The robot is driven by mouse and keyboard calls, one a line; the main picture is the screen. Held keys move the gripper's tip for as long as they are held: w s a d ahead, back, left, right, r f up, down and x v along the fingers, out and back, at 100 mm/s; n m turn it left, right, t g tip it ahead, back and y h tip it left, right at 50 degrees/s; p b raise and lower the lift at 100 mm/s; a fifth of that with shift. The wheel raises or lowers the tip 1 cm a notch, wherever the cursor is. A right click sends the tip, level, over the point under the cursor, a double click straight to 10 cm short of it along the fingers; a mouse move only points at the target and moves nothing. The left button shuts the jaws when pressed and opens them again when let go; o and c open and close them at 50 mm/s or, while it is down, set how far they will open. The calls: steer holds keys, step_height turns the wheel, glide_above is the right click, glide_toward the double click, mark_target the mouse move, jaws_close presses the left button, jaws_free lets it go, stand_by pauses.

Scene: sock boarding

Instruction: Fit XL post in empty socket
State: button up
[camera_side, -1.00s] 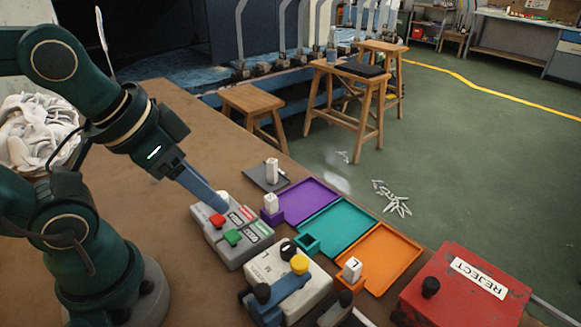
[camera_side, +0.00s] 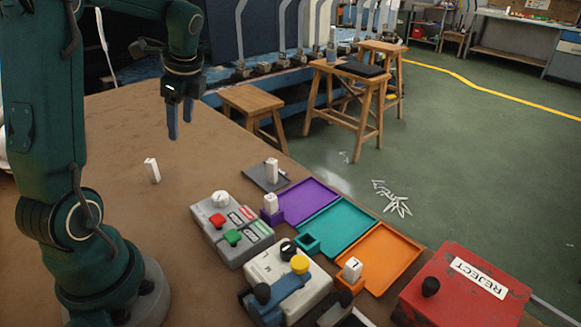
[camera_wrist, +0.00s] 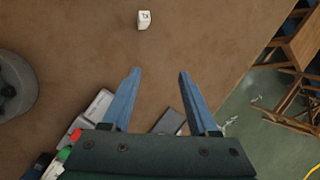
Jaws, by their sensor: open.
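A white post (camera_side: 152,170) stands upright on the brown table, left of the trays. In the wrist view it shows near the top edge (camera_wrist: 144,19), with dark lettering on its top that looks like XL upside down. My gripper (camera_side: 180,130) is open and empty, pointing down above the table, apart from the post. In the wrist view the gripper's blue fingers (camera_wrist: 159,72) are spread, with bare table between their tips. The teal tray's corner socket (camera_side: 307,243) is empty. White posts stand at the purple tray's socket (camera_side: 270,203) and the orange tray's socket (camera_side: 352,270).
Another white post (camera_side: 272,170) stands on a dark grey pad (camera_side: 259,183). Bare table surrounds the lone post.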

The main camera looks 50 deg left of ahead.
steer(key=n+g, duration=0.1)
steer(key=g, duration=0.1)
glide_toward(152, 161)
steer(key=w+a+f, duration=0.1)
steer(key=w+f, duration=0.1)
steer(key=shift+n+g+h, duration=0.4)
steer(key=shift+h, duration=0.3)
steer(key=s+a+f, duration=0.2)
steer(key=s, duration=0.1)
steer(key=shift+f, duration=0.4)
steer(key=shift+x, duration=2.3)
jaws_close()
